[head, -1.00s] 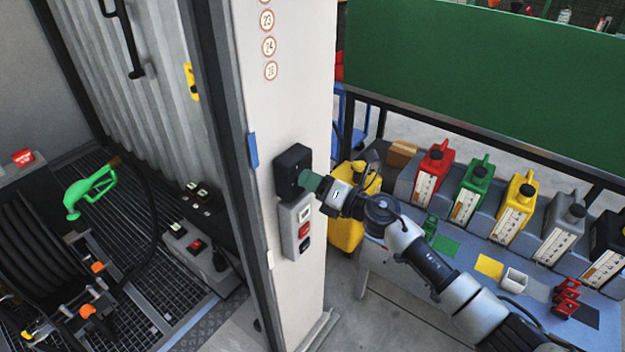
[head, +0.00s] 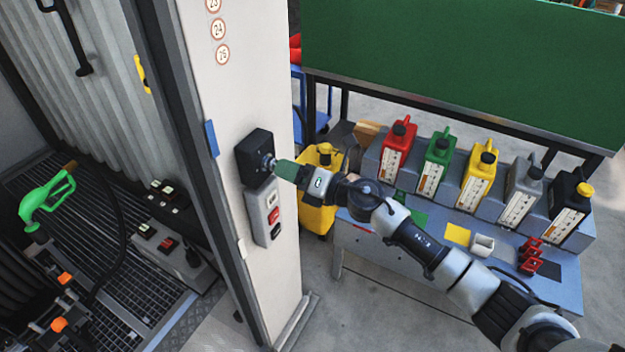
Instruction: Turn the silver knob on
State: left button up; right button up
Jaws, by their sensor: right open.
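The silver knob (head: 268,161) sits on a black box (head: 252,150) fixed to the white post. My right gripper (head: 280,168) comes in from the right, with its green fingers pointing at the knob. The fingertips are at or very close to the knob; I cannot tell whether they touch it. The right gripper is open, and the fingers partly hide the knob's right side. The knob's exact turn position is too small to read. My left gripper does not show.
Below the black box is a grey switch panel (head: 261,214) with a red switch. A yellow container (head: 318,190) stands behind my right gripper. On the right, a table (head: 372,243) holds several colored canisters. A green fuel nozzle (head: 45,200) is at the left.

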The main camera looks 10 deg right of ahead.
jog(key=b+v, duration=0.1)
jog(key=v, duration=0.6)
jog(key=shift+b, duration=0.3)
jog(key=shift+d, duration=0.15)
